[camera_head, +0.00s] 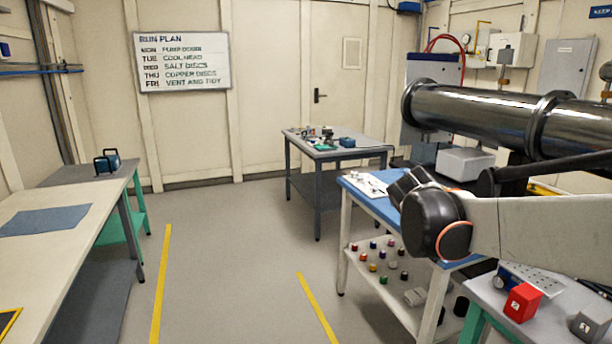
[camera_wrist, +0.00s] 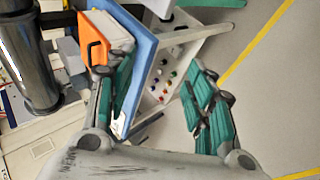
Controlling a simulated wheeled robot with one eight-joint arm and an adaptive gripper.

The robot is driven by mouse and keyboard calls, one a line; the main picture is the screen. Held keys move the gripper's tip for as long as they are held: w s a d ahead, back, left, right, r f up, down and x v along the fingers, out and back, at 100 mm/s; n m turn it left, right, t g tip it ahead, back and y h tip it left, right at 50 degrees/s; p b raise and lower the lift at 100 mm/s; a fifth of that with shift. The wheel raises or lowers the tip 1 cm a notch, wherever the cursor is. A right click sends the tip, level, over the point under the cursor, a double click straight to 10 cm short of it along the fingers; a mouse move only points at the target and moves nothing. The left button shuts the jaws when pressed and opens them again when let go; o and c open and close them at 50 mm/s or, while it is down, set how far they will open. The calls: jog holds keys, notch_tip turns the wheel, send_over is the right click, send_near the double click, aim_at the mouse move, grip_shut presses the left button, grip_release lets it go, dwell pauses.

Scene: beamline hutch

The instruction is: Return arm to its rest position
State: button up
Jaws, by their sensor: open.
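My gripper (camera_wrist: 162,88) shows only in the wrist view. Its two teal-padded fingers stand wide apart with nothing held between them. Behind the fingers, the blue-topped bench (camera_wrist: 146,45) and its white lower shelf (camera_wrist: 170,75) appear tilted. The gripper is hidden or outside the head view.
A blue-topped bench (camera_head: 358,188) carries papers, with small coloured pieces on its shelf below. A large dark pipe (camera_head: 480,112) runs above my arm. A grey table (camera_head: 340,153) stands at the back. A pale bench (camera_head: 70,250) is at left. Floor between yellow lines is clear.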

jog(key=s+a+f+m+y, duration=0.2)
jog(key=s+a, duration=0.1)
jog(key=s, duration=0.5)
jog(key=s+a+f+m+y, duration=0.2)
jog(key=s+a, duration=0.2)
jog(key=s, duration=0.5)
jog(key=s+a+f+m+t+y, duration=0.1)
jog(key=s+a, duration=0.3)
jog(key=s, duration=0.5)
jog(key=shift+f+m+y, duration=0.6)
jog(key=shift+f+y, duration=0.05)
jog(key=shift+y, duration=0.15)
